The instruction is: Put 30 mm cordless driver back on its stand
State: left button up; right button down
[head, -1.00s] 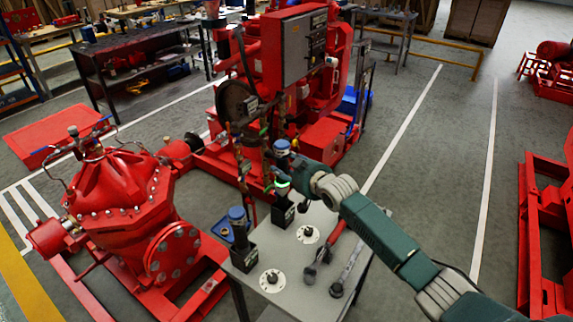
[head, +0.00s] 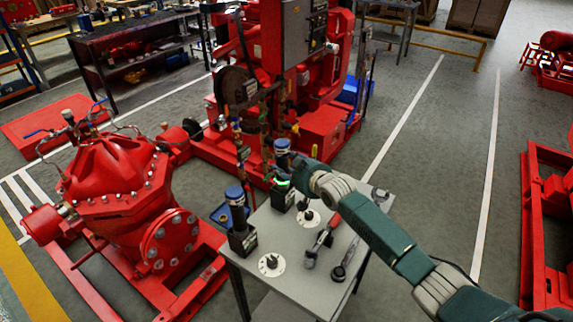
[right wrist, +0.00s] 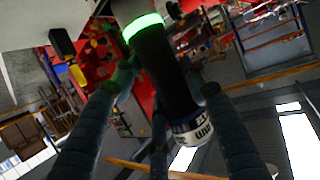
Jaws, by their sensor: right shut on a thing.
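My right gripper (head: 290,172) is shut on a dark cordless driver with a blue top (head: 282,147) and a lit green ring. In the right wrist view the driver (right wrist: 165,70) lies between the fingers (right wrist: 158,130), its blue-and-white label partly readable as "mm". In the head view the driver is upright, its lower end at or just above a black stand (head: 283,200) on the grey table (head: 290,240). I cannot tell whether it touches the stand. A second blue-topped driver (head: 236,203) stands in the black stand (head: 242,240) at the left. My left gripper is not in view.
Two white round plates (head: 271,265) and (head: 309,218) lie on the table. A red-handled tool (head: 320,243) and a dark wrench-like tool (head: 345,260) lie at its right. A red pump (head: 120,195) and engine (head: 318,100) stand close by.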

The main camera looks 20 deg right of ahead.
jog(key=shift+r+p, duration=0.25)
jog(key=shift+p, duration=0.05)
dwell(0.7)
